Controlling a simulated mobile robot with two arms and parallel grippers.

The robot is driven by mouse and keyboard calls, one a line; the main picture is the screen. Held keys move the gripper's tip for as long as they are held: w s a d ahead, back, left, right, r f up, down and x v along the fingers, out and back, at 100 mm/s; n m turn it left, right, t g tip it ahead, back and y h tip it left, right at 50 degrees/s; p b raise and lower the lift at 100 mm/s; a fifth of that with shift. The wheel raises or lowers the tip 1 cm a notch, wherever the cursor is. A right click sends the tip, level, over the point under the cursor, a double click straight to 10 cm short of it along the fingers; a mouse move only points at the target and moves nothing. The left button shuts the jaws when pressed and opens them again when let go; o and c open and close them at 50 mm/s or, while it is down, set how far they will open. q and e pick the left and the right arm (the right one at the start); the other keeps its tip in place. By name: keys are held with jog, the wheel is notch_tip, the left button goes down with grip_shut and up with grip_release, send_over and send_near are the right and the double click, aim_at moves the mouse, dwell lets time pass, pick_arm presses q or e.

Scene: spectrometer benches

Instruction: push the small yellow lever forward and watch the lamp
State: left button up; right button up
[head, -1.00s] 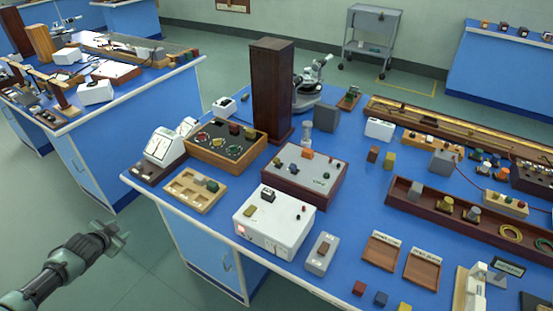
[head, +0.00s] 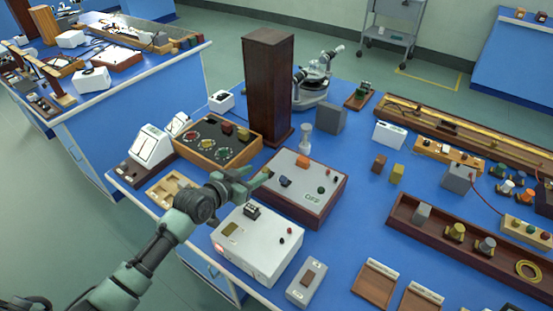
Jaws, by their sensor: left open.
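My left gripper (head: 256,178) is open and empty, over the near left edge of a grey-topped wooden box (head: 330,172). This box has a blue control (head: 285,182), an orange block (head: 303,161), a dark knob and a small panel that seems to read OFF (head: 313,198). The gripper hides part of its left side; I cannot tell if it touches anything. I cannot make out a clear yellow lever. A yellowish patch (head: 230,229) lies on top of the white box (head: 265,246), whose front shows a small red light (head: 219,248). My right gripper is not in view.
A tall dark wooden column (head: 267,85) stands behind. A wooden box with round dials (head: 217,143) and a white meter (head: 151,145) are at left. A grey switch box (head: 305,284) sits in front. Bare blue bench (head: 357,215) shows to the right.

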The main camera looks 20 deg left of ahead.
aim_at(266, 168)
pick_arm(q)
jog(key=x, duration=0.2)
jog(key=shift+w+d, duration=0.15)
jog(key=shift+w, duration=0.25)
jog(key=x, duration=0.2)
jog(key=shift+w+d+f, duration=0.1)
jog(key=shift+w+f, duration=0.15)
jog(key=shift+w+d+f, duration=0.1)
jog(key=shift+w+f, duration=0.1)
jog(key=shift+w, duration=0.25)
jog(key=shift+c, duration=1.2)
jog(key=c, duration=0.5)
grip_shut()
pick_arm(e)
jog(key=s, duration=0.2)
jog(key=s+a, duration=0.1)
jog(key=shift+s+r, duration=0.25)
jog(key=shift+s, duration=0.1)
